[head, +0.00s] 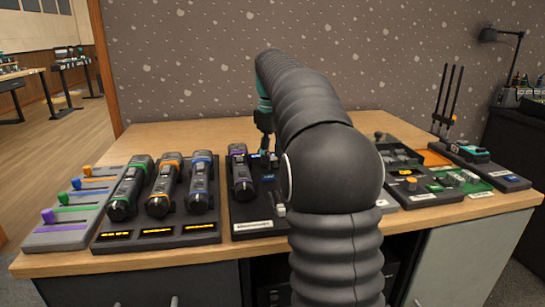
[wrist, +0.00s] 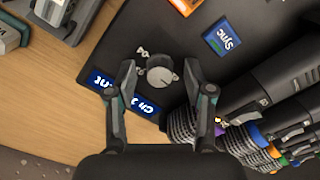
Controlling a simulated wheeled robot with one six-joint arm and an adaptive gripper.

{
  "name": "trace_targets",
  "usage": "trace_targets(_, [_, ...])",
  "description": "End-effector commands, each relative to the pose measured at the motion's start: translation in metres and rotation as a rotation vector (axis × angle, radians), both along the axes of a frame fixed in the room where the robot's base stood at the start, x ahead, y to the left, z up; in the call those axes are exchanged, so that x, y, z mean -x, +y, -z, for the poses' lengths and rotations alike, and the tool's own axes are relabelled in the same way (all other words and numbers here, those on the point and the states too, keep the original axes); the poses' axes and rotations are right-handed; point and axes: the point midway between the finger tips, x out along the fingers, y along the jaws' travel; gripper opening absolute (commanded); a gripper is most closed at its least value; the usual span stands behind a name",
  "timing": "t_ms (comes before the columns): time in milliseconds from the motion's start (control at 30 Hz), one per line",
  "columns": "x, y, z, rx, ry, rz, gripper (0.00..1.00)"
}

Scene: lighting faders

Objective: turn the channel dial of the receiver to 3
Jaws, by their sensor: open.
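The channel dial (wrist: 161,75) is a small round grey knob on the receiver's dark panel (wrist: 150,22). In the wrist view it lies between the fingertips of my gripper (wrist: 168,82), which is open around it; I see no clear contact. White marks show beside the knob, too small to read, and I cannot tell the dial's setting. A blue Sync label (wrist: 222,40) is on the same panel. In the head view the receiver panel (head: 242,228) shows, but my arm hides the dial.
A purple-banded microphone (head: 241,176) lies on the receiver's panel. To its left is a rack (head: 182,241) of three microphones, then a grey fader board (head: 55,238). Other control boxes (head: 425,190) and a device with upright antennas (head: 478,160) stand at right. The table's back (head: 190,130) is clear.

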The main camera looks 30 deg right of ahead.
Motion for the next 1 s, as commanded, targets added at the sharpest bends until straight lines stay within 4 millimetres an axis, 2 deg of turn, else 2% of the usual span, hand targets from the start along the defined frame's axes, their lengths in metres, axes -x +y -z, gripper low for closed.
trace_targets(67, [0.0,-0.0001,-0.0001,0.0,0.0,0.0,0.53])
trace_targets(200, [0.0,-0.0001,-0.0001,0.0,0.0,0.0,0.18])
trace_targets(267, [0.0,-0.0001,-0.0001,0.0,0.0,0.0,0.03])
trace_targets(300, [0.0,-0.0001,0.0,0.0,0.0,0.0,0.0])
trace_targets(667, [0.0,0.0001,-0.0015,0.0,0.001,0.042,0.0])
trace_targets(1000, [0.0001,0.0002,-0.0035,-0.001,0.004,0.27,0.0])
